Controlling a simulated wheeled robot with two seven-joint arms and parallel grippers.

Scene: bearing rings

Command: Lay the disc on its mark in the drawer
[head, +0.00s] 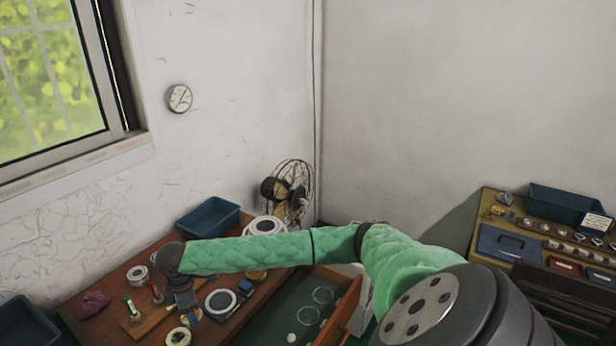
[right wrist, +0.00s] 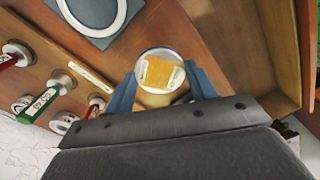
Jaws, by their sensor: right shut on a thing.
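My right gripper (right wrist: 162,90) is shut on the disc (right wrist: 160,72), a round pale-rimmed piece with an orange-yellow square on its face, held between two blue fingers. In the head view my right gripper (head: 190,312) is over the left part of the brown bench, left of the drawer; the disc is too small there to tell clearly. The open drawer (head: 343,318) has a green bottom with pale ring outlines, one mark (head: 323,295) toward the back and another (head: 309,315) nearer. My left gripper is not in view.
A grey plate with a white ring (head: 220,301) lies between gripper and drawer. A board with coloured-handled pegs (right wrist: 40,103) shows beside the gripper in the wrist view. A blue bin (head: 207,218) and a fan (head: 288,190) stand at the back.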

